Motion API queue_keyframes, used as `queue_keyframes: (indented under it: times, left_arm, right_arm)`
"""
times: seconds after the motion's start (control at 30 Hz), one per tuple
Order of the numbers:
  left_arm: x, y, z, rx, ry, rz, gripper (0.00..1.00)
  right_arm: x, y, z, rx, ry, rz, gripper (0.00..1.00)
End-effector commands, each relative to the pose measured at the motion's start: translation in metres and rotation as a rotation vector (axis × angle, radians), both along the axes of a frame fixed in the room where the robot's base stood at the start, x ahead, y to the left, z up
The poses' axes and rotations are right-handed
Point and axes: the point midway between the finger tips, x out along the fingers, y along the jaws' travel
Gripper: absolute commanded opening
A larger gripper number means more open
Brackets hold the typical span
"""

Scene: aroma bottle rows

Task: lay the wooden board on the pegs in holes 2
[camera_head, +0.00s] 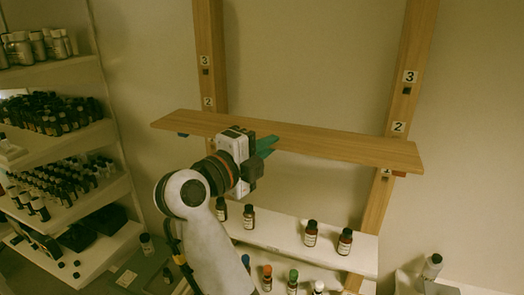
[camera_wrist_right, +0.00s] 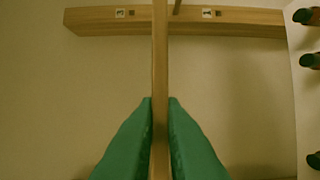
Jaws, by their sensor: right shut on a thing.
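The wooden board (camera_head: 335,142) is a long, thin plank spanning both wooden posts, just below their labels 2 (camera_head: 208,102) (camera_head: 398,127). My right gripper (camera_head: 266,146), with green fingers, is shut on the board's front edge, left of its middle. In the right wrist view the board (camera_wrist_right: 160,50) stands edge-on between the two green fingers. A small blue piece (camera_head: 183,134) shows under the board's left end and a reddish piece (camera_head: 387,173) under its right end; they look like pegs. Whether the board touches them I cannot tell. My left gripper is out of view.
The left post (camera_head: 209,40) and right post (camera_head: 411,50) rise behind the board. A lower white shelf (camera_head: 280,235) holds several brown bottles. A white rack (camera_head: 55,78) with many bottles stands at the left. The wall above the board is clear.

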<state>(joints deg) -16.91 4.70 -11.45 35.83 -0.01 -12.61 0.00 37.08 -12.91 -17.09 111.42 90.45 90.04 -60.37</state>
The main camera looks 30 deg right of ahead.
Motion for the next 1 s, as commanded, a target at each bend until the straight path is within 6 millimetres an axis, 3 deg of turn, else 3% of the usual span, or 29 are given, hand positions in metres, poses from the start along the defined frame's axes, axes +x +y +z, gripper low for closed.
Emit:
queue_keyframes:
  times: [1.0]
  left_arm:
    - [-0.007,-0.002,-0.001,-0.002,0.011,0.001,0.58]
  right_arm:
    - [0.053,-0.063,0.002,-0.001,-0.004,0.000,0.00]
